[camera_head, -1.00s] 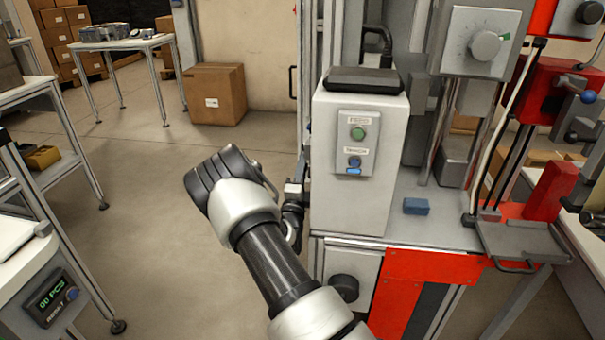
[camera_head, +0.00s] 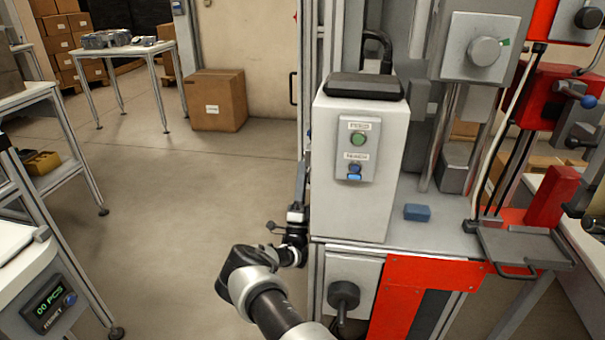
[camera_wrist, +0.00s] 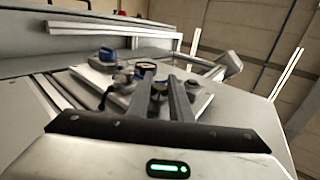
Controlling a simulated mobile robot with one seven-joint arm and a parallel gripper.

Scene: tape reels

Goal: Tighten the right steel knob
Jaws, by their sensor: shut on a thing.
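In the wrist view my gripper (camera_wrist: 161,88) is shut on a small steel knob (camera_wrist: 159,90), which sits between the two grey fingers and is mostly hidden by them. The knob is on a pale plate (camera_wrist: 93,77) fixed to the machine's side. Another rounded steel part (camera_wrist: 192,86) shows just right of the right finger. In the head view my gripper (camera_head: 297,216) is at the left side of the white machine; its fingertips are small there, and the knobs cannot be made out.
A blue knob (camera_wrist: 107,55) stands on the plate, left of the fingers. The white control box (camera_head: 335,205) rises right of my gripper. A black knob (camera_head: 344,294) is on the machine's lower front. The floor (camera_head: 180,210) to the left is clear.

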